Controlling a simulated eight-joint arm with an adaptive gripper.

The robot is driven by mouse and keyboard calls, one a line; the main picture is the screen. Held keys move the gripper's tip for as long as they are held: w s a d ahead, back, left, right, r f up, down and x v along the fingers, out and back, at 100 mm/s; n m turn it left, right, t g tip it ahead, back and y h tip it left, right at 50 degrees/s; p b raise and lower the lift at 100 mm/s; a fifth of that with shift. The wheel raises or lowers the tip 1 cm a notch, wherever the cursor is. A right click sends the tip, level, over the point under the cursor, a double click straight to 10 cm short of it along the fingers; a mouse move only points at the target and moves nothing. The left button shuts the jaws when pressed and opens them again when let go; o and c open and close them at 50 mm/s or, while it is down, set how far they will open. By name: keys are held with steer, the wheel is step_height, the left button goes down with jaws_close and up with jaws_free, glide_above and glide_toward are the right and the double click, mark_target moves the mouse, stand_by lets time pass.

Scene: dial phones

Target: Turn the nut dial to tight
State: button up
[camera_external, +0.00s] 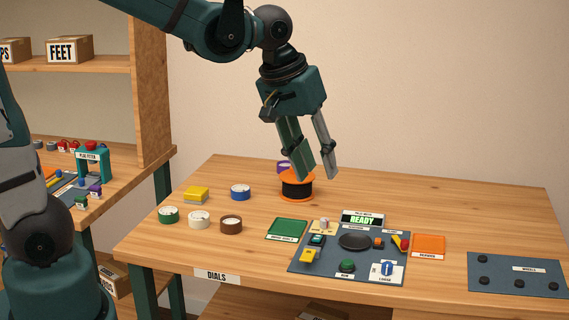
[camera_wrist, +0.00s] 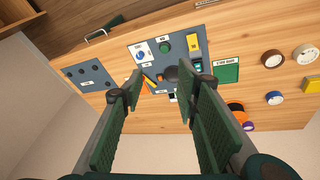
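A small blue dial with a white pointer (camera_external: 387,268) sits on a white labelled plate at the front right of the grey-blue panel (camera_external: 325,278). It looks like the nut dial, but its small lettering is hard to read. The dial also shows in the wrist view (camera_wrist: 141,54), at the panel's upper left. My gripper (camera_external: 318,174) is open and empty, pointing down above the table near the orange and black spool (camera_external: 297,190), behind and left of the panel. In the wrist view my two fingers (camera_wrist: 160,90) are spread wide, with the dial beyond them, apart from both.
The panel also bears a green knob (camera_external: 347,266), a black disc (camera_external: 354,242) and a READY display (camera_external: 362,219). Green (camera_external: 288,229) and orange (camera_external: 429,246) trays flank it. Tape rolls (camera_external: 231,223) lie left. A knobbed board (camera_external: 515,275) lies right.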

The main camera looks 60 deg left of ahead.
steer(key=w+d+f+n+g, duration=0.25)
steer(key=w+f, duration=0.35)
steer(key=w, duration=0.3)
steer(key=n+g+p, duration=0.2)
steer(key=n, duration=0.2)
glide_above(388, 265)
steer(key=shift+t, duration=0.25)
steer(key=shift+f, duration=6.25)
steer(key=shift+f, duration=0.1)
steer(key=shift+f+b, duration=0.5)
steer(key=shift+f, duration=3.3)
steer(key=shift+c, duration=0.3)
steer(key=c, duration=0.8)
